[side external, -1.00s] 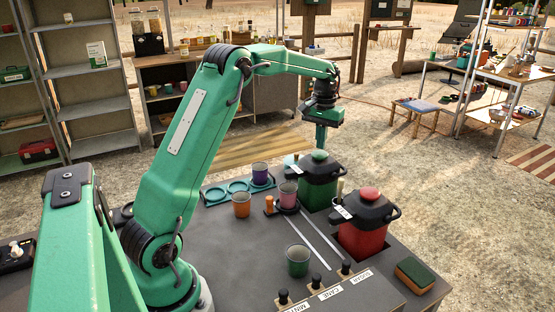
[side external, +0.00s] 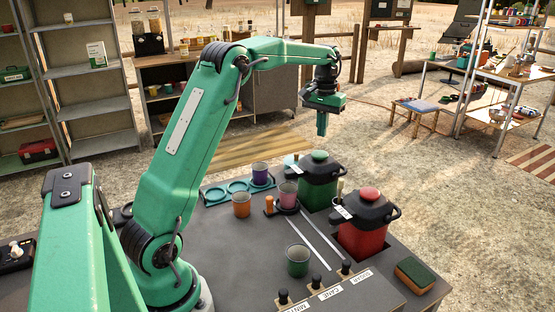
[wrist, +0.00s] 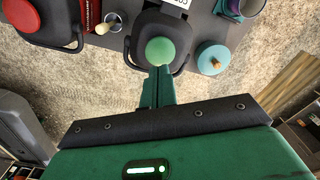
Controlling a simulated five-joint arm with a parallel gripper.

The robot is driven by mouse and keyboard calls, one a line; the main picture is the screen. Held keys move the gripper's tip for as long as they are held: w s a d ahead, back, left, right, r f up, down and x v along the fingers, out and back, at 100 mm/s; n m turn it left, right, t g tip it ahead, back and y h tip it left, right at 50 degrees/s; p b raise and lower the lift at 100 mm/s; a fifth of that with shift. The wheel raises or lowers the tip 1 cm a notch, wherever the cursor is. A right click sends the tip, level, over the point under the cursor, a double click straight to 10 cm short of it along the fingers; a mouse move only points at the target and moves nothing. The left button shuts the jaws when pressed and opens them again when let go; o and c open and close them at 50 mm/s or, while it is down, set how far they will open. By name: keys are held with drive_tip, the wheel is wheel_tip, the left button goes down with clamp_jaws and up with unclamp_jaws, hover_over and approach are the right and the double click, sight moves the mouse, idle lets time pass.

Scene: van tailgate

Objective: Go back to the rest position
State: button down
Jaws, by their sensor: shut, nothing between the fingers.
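My gripper (side external: 322,124) is shut and empty. In the side external view it hangs in the air above and behind the green urn (side external: 319,180), clear of everything on the table. In the wrist view its shut fingers (wrist: 157,90) point toward the round green lid knob (wrist: 160,50) of that urn. I cannot tell the exact height gap from the wrist view.
A red urn (side external: 364,225) stands right of the green one. An orange cup (side external: 241,205), a purple cup (side external: 260,173), a pink cup (side external: 288,194) and a green cup (side external: 298,260) are on the table (side external: 235,260). A sponge (side external: 414,272) lies at the right edge.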

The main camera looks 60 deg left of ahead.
drive_tip(key=shift+d, duration=0.1)
drive_tip(key=s+d+r+m+t, duration=0.3)
drive_tip(key=s+d+r, duration=0.5)
drive_tip(key=s+d, duration=0.45)
drive_tip(key=s+d+f+m+t, duration=0.1)
drive_tip(key=s+d+f, duration=0.1)
drive_tip(key=s+d, duration=0.2)
drive_tip(key=s+d+f+m+t, duration=0.1)
drive_tip(key=s+d+f+m, duration=0.1)
drive_tip(key=s, duration=0.9)
drive_tip(key=shift+s+d+f+t, duration=0.3)
drive_tip(key=shift+d+f, duration=0.5)
drive_tip(key=shift+d, duration=0.35)
